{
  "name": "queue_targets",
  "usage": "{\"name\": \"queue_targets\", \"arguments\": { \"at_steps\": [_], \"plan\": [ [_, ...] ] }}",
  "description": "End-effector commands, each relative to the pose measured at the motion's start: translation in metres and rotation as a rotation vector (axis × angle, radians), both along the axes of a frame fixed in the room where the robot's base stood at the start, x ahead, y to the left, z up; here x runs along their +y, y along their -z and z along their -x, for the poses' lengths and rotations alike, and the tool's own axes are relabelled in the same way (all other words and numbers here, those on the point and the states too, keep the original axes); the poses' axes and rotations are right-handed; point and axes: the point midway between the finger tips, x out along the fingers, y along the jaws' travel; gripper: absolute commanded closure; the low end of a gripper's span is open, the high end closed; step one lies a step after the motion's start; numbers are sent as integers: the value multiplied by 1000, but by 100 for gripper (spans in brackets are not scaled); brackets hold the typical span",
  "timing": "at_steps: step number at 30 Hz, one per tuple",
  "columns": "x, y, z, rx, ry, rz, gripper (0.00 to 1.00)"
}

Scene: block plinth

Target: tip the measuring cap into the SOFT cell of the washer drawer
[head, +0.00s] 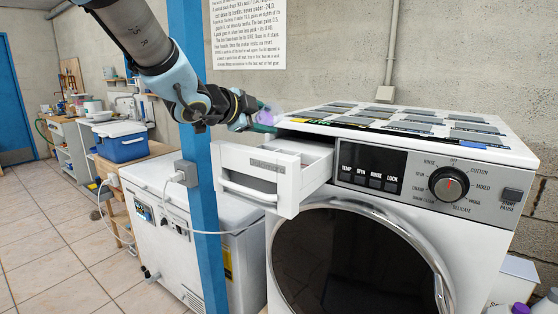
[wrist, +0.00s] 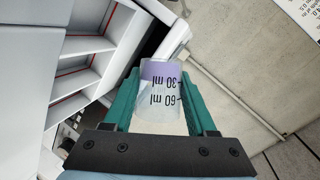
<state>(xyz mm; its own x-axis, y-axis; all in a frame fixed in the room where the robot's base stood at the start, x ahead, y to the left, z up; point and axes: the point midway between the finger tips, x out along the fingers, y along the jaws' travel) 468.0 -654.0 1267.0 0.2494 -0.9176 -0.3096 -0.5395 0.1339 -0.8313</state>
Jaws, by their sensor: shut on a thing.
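The measuring cap (wrist: 161,112) is a clear cup with 30 ml and 60 ml marks. Purple liquid shows at its far end in the wrist view. My gripper (wrist: 161,92) is shut on it, with a teal finger on each side. In the head view the cap (head: 270,115) is small, and my gripper (head: 262,121) holds it above and behind the drawer. The washer drawer (head: 262,190) is pulled out, and its white compartments (wrist: 78,68) lie left of the cap in the wrist view. I cannot read a SOFT label. The cap's exact tilt is unclear.
The washer (head: 340,225) has flat dark panels (head: 410,127) on top. A blue post (head: 203,200) stands left of the drawer, close to my arm. A white chest unit (head: 165,235) and a blue cooler (head: 120,143) are further left. A concrete wall (head: 330,60) is behind.

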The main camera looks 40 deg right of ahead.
Motion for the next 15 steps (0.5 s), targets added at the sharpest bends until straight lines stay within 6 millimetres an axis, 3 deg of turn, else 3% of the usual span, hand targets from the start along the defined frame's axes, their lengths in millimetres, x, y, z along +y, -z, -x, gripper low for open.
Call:
{"name": "queue_targets", "arguments": {
  "at_steps": [15],
  "plan": [
    [0,2,1,-32,0,2,100]
  ]
}}
